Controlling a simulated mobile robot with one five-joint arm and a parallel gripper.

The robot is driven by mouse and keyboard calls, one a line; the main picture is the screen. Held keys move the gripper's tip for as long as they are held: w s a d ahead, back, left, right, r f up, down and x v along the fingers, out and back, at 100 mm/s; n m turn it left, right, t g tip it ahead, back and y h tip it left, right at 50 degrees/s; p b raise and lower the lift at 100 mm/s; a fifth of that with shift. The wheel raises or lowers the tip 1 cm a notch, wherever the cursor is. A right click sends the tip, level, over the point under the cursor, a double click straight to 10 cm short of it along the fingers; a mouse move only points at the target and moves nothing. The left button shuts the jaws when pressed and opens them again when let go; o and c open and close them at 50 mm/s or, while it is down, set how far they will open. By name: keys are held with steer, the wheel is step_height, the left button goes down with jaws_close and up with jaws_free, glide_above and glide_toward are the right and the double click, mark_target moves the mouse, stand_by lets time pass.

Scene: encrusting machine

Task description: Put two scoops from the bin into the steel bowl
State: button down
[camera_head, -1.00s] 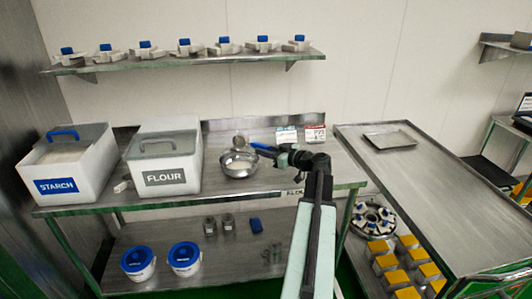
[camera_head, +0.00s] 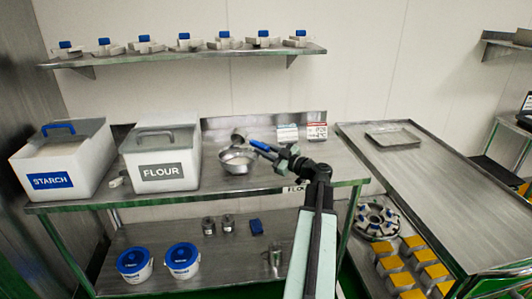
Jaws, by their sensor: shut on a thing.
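My gripper (camera_head: 282,154) is shut on the blue handle of a scoop (camera_head: 263,146), at the right of the steel bowl. The scoop's metal head (camera_head: 238,136) is above the bowl's back rim and looks tilted; I cannot see inside it. The steel bowl (camera_head: 236,167) stands upright on the table, with pale white material visible in it. The bin labelled FLOUR (camera_head: 158,184) stands left of the bowl. The bin labelled STARCH (camera_head: 88,182) stands farther left. Both have grey lids in view; whether they sit open is hard to tell.
The steel table (camera_head: 205,195) has small signs (camera_head: 317,131) at the back. A wall shelf (camera_head: 190,55) with several blue-topped parts hangs above. Lidded tubs (camera_head: 183,261) stand on the lower shelf. A cart (camera_head: 450,185) with a tray (camera_head: 392,140) is at right.

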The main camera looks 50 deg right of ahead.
steer(key=shift+f+n+b, duration=0.3)
steer(key=shift+n+b, duration=0.3)
steer(key=shift+b, duration=0.05)
steer(key=shift+a+t, duration=0.1)
steer(key=shift+t, duration=0.2)
steer(key=shift+n, duration=0.3)
stand_by(0.6)
